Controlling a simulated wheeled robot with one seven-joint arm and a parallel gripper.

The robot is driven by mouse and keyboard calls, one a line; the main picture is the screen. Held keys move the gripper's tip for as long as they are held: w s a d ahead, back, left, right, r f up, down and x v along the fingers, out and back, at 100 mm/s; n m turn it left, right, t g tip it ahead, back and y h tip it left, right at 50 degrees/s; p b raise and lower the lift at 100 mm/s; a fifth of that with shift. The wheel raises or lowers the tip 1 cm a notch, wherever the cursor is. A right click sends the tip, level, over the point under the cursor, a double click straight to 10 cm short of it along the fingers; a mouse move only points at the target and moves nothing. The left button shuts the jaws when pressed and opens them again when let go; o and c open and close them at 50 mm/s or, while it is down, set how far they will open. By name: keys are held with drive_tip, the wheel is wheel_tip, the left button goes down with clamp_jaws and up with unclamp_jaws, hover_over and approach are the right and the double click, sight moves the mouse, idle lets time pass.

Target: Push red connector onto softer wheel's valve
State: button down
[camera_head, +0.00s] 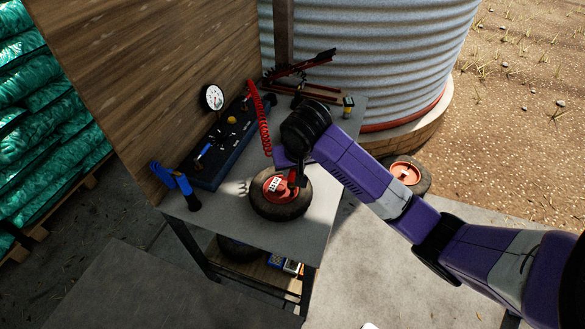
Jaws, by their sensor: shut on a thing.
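A wheel with a dark tyre and red hub (270,184) lies flat on the grey bench; its hub carries a white label. My gripper (294,181) is over the right side of this hub, shut on the red connector (293,173). My wrist partly hides the jaws, and I cannot tell whether the connector touches the valve. A red coiled hose (260,118) hangs beside the compressor panel. A second wheel with a red hub (405,173) lies off the bench at the right. I cannot tell which wheel is softer.
A dark blue panel (212,150) with a round white gauge (212,97) stands along the wooden wall. A blue-handled tool (178,186) lies at the bench's left edge. Red metal parts (305,88) and a small yellow-black item (348,106) are at the back. The front bench surface (275,236) is clear.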

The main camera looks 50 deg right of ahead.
drive_tip(key=shift+f+b, duration=0.45)
drive_tip(key=shift+f, duration=0.4)
idle(0.6)
drive_tip(key=c, duration=0.6)
unclamp_jaws()
drive_tip(key=shift+r+p, duration=3.7)
drive_tip(key=shift+r, duration=0.35)
